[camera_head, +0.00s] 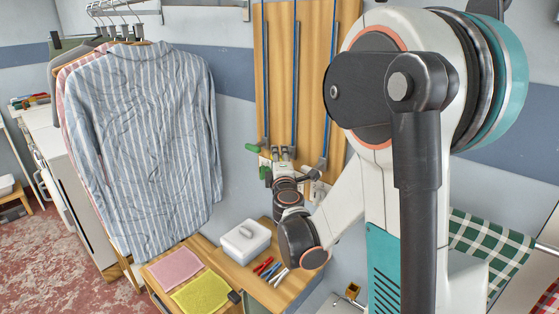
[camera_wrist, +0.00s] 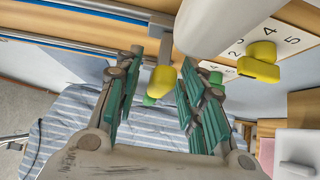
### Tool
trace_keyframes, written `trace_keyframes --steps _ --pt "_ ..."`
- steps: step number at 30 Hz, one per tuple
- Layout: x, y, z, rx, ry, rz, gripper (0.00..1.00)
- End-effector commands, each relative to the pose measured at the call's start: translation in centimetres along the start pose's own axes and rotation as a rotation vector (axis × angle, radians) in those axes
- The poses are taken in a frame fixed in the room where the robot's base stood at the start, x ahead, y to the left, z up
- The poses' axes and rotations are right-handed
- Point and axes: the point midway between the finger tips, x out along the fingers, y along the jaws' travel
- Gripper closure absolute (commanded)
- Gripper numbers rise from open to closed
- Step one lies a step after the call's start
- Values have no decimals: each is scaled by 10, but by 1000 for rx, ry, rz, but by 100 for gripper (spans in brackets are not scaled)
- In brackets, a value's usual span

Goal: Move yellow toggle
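My gripper (camera_wrist: 164,62) is open in the wrist view, its two green-padded fingers apart. A yellow toggle (camera_wrist: 160,80) shows between the fingers, nearer the left one; I cannot tell whether a finger touches it. A second yellow toggle (camera_wrist: 260,62) sits to the right, outside the fingers, beside a white plate (camera_wrist: 289,32) numbered up to 5. A green knob (camera_wrist: 149,101) shows just below the first yellow toggle. In the head view my gripper is at the foot of the wooden panel (camera_head: 310,50), and no yellow toggle can be made out there.
A pale cylinder (camera_wrist: 208,25) juts close to the right finger. Green knobs (camera_head: 253,147) and blue rods hang on the panel. Below stands a wooden table (camera_head: 262,292) with a white lidded box (camera_head: 245,241), folded cloths (camera_head: 200,292) and pens. A striped shirt (camera_head: 145,140) hangs left.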

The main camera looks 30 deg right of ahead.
Motion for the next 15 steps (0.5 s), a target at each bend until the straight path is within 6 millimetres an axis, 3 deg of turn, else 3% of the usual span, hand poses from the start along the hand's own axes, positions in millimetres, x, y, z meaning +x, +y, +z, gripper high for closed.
trace_keyframes --steps 4,9,15 --pt "0 0 0 0 0 0 66" --pt "0 0 0 0 0 0 100" --pt "0 1 0 0 0 0 100"
